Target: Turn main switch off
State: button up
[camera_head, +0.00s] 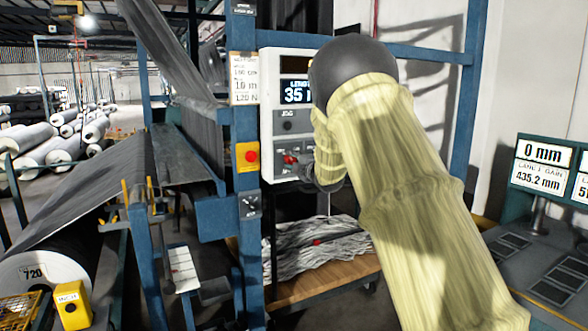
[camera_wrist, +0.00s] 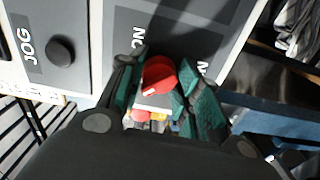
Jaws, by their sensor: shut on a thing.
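The main switch is a red rotary knob (camera_wrist: 158,75) with a white mark, set on a dark panel with "ON" lettering beside it. In the wrist view my gripper (camera_wrist: 161,82) is shut on the knob, with a green-padded finger on each side of it. In the head view the red knob (camera_head: 290,159) sits low on the grey control box (camera_head: 266,110), under the length display (camera_head: 297,93). My arm covers the box's right part and most of the gripper there. The knob's exact angle is hard to read.
A black JOG knob (camera_wrist: 61,52) is near the gripper. A red button on a yellow plate (camera_head: 251,156) and a black rotary switch (camera_head: 249,205) are on the blue post. Crumpled grey fabric (camera_head: 315,245) lies on a wooden shelf below. A monitor (camera_head: 543,165) stands at right.

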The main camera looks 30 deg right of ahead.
jog(key=shift+n+b, duration=0.3)
jog(key=shift+n, duration=0.1)
jog(key=o, duration=1)
jog(key=s, duration=1.2)
jog(key=shift+f, duration=0.1)
